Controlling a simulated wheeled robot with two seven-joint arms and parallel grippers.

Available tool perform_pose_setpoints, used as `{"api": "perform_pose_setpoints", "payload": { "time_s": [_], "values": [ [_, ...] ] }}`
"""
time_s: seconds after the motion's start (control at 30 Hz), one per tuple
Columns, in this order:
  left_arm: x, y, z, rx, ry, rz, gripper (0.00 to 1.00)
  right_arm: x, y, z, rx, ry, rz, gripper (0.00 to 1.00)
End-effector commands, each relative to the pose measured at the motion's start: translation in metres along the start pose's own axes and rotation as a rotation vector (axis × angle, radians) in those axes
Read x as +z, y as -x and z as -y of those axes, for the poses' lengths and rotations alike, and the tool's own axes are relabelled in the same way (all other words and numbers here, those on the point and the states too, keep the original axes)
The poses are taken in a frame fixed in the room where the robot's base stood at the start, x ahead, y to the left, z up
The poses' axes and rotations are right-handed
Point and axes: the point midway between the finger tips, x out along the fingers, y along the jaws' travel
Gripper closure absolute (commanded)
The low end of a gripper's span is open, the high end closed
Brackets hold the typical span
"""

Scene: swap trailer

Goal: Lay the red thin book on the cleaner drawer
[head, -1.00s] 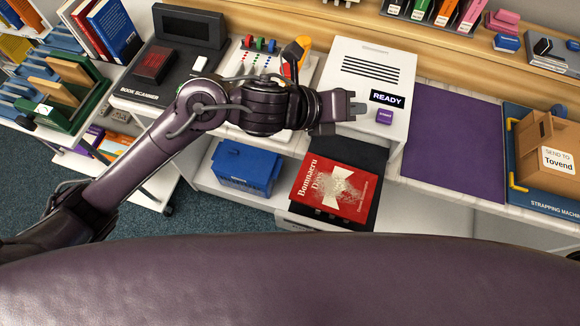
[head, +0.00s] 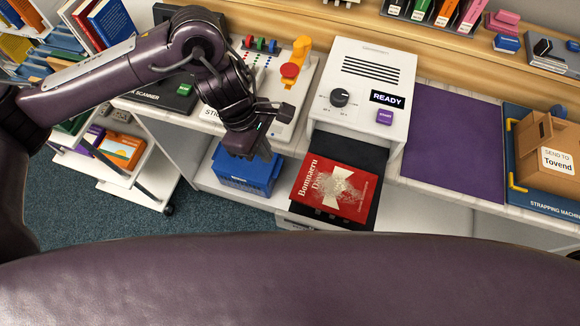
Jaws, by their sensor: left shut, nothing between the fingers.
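The red thin book (head: 336,192) lies flat in the dark open drawer (head: 366,205) of the white cleaner (head: 361,88). Its cover faces up and carries a pale design. The cleaner reads READY and has a purple START button. My left gripper (head: 256,152) points down above the blue box, left of the book and apart from it. It is shut and empty. My right gripper is not in the picture.
A blue box (head: 244,168) stands on the shelf below my left gripper. A purple mat (head: 453,148) lies right of the cleaner, and a cardboard box (head: 545,143) stands on the strapping machine. A board with a red and orange lever (head: 292,70) is left of the cleaner.

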Motion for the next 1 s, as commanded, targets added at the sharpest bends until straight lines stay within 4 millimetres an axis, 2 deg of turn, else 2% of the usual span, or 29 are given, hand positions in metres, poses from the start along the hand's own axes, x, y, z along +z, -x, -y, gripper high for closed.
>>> {"api": "perform_pose_setpoints", "payload": {
  "time_s": [0.1, 0.27, 0.33, 0.5, 1.0],
  "values": [
    [0.002, -0.026, 0.002, -0.006, 0.003, 0.005, 1.00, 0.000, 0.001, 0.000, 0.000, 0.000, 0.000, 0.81],
    [0.001, -0.055, 0.001, -0.004, 0.003, 0.001, 1.00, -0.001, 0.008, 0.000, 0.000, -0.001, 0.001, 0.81],
    [0.017, -0.053, 0.000, 0.000, -0.003, 0.003, 1.00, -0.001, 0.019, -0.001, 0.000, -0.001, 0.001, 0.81],
    [0.034, -0.061, 0.000, 0.000, -0.001, 0.001, 1.00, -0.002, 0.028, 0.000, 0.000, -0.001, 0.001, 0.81],
    [0.041, -0.068, 0.000, 0.002, -0.001, 0.001, 1.00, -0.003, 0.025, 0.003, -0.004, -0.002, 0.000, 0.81]
  ]
}}
